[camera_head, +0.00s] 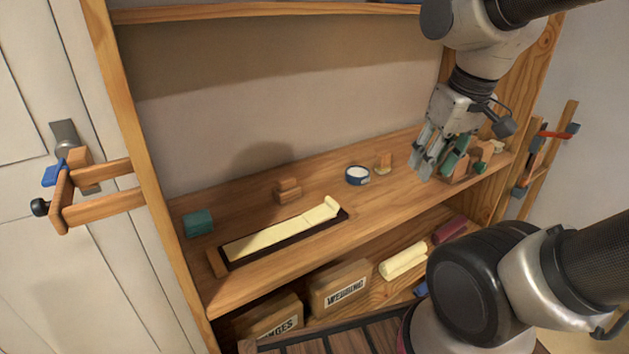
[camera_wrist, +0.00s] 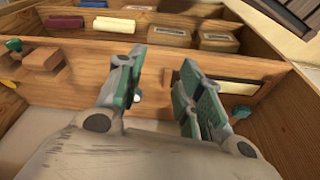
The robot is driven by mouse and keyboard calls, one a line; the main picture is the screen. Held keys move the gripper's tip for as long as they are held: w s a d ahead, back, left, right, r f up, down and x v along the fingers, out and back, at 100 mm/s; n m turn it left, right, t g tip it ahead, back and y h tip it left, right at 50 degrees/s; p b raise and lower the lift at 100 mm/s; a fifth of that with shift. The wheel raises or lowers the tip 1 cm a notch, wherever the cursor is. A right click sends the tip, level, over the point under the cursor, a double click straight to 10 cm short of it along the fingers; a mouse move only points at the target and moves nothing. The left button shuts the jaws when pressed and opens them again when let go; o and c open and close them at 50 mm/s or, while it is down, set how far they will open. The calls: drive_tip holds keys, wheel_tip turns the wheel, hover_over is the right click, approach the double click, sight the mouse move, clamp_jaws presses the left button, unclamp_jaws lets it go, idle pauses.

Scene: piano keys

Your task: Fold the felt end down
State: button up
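The felt (camera_head: 278,236) is a long cream strip lying on a dark base on the upper shelf. In the wrist view part of the felt (camera_wrist: 238,87) shows at the right, partly hidden by a finger. My gripper (camera_head: 431,168) hangs over the right part of the shelf, to the right of the felt and apart from it. In the wrist view my gripper (camera_wrist: 157,66) has its green-padded fingers spread with nothing held between them.
A blue-and-white roll (camera_head: 357,175), a small wooden block (camera_head: 384,162), a stepped wooden block (camera_head: 288,190) and a teal block (camera_head: 198,223) stand on the shelf. A wooden holder (camera_head: 475,168) is near my gripper. Labelled boxes (camera_head: 340,287) and cream and maroon rolls sit below.

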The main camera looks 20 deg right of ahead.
sight(332, 200)
drive_tip(key=w+a+f+n+g+h, duration=0.1)
drive_tip(key=w+a+f, duration=0.4)
drive_tip(key=w+a, duration=0.3)
drive_tip(key=w+a+f+n+g+h, duration=0.1)
drive_tip(key=w+a+f+g, duration=0.1)
drive_tip(key=w+a+f, duration=0.55)
drive_tip(key=d+f, duration=0.1)
drive_tip(key=w+f, duration=0.1)
drive_tip(key=f, duration=0.1)
drive_tip(key=d+f, duration=0.1)
drive_tip(key=f, duration=0.1)
drive_tip(key=shift+w+d, duration=0.35)
drive_tip(key=shift+w, duration=0.05)
clamp_jaws()
